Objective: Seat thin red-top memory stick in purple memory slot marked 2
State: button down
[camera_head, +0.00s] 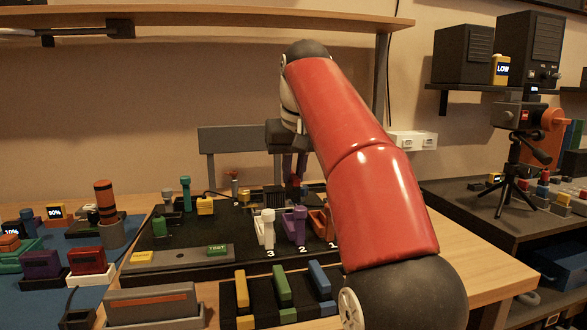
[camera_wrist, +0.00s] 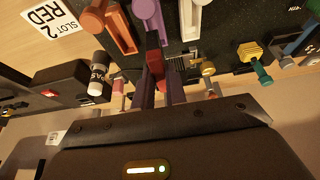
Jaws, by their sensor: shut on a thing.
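The red-top memory stick (camera_wrist: 154,57) is held between the fingertips of my gripper (camera_wrist: 159,80) in the wrist view. In the head view my gripper (camera_head: 294,168) points down behind the slot row, with a bit of red at its tips. The purple memory slot marked 2 (camera_head: 296,226) stands between the white slot marked 3 (camera_head: 267,229) and the orange slot marked 1 (camera_head: 322,222). In the wrist view the purple slot (camera_wrist: 149,16) is just beyond the stick, which looks apart from it. The stick's lower end is hard to make out.
A card reading "SLOT 2 RED" (camera_wrist: 52,22) lies on the table. Yellow, green and blue sticks (camera_head: 282,286) stand in a front rack. A green TEST button (camera_head: 217,249) is left of the slots. Several pegs and knobs stand behind on the black board.

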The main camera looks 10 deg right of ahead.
aim_at(294, 190)
jog(key=shift+f+b, duration=1.5)
jog(key=shift+f, duration=0.65)
jog(key=shift+p, duration=0.7)
jog(key=shift+f+b, duration=1)
jog(key=shift+f, duration=0.5)
jog(key=c, duration=1.3)
grip_release()
jog(key=shift+c, duration=0.2)
jog(key=p+v, duration=0.3)
jog(key=v, duration=0.5)
